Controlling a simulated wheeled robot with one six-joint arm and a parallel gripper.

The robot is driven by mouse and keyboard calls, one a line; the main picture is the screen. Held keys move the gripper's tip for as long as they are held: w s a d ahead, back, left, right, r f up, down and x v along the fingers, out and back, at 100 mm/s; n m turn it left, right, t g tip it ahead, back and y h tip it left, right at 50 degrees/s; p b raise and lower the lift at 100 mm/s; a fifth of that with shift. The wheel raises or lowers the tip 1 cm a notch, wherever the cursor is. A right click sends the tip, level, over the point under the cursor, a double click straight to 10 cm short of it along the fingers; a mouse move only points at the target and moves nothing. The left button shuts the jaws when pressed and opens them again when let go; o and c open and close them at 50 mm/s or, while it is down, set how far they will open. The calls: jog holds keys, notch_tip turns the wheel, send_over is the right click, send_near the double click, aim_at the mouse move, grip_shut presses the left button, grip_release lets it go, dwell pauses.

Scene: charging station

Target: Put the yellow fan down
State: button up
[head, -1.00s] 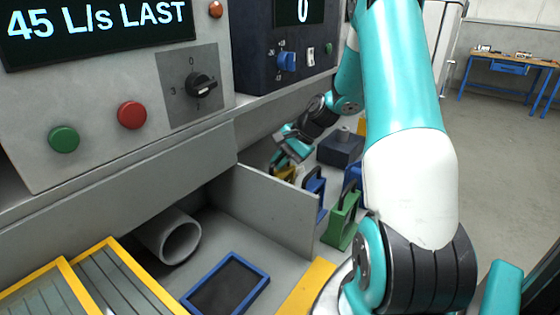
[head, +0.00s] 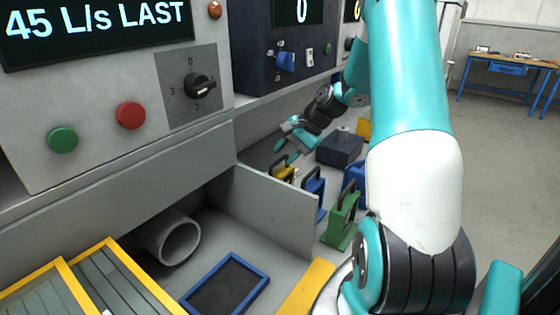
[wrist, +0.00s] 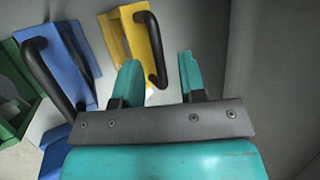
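The yellow fan (head: 283,174), a yellow block-like body with a black handle, stands on the grey surface behind the low grey partition. It also shows at the top of the wrist view (wrist: 127,38), its black handle on the right side. My gripper (head: 286,147) is above the yellow fan in the head view. In the wrist view its two teal fingers (wrist: 158,68) are spread apart with nothing clamped between them. The handle's lower end shows beside the left finger. The partition hides the fan's lower part in the head view.
A blue unit (head: 313,190) with a black handle stands right of the yellow fan, then a green one (head: 343,218). A dark box (head: 340,148) lies behind them. The grey partition (head: 272,210) stands in front. A grey wall (wrist: 280,70) rises at the right in the wrist view.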

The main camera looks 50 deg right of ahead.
jog(key=v, duration=0.9)
jog(key=a+r+n+g, duration=0.35)
jog(key=a+n, duration=0.55)
jog(key=a, duration=1.4)
jog(key=s+a+n+g, duration=0.2)
jog(key=s+a+n, duration=1.1)
jog(key=s+a, duration=0.3)
jog(key=shift+s+a+r+h, duration=0.2)
jog(key=shift+s+r+h, duration=0.15)
jog(key=shift+s+h, duration=0.05)
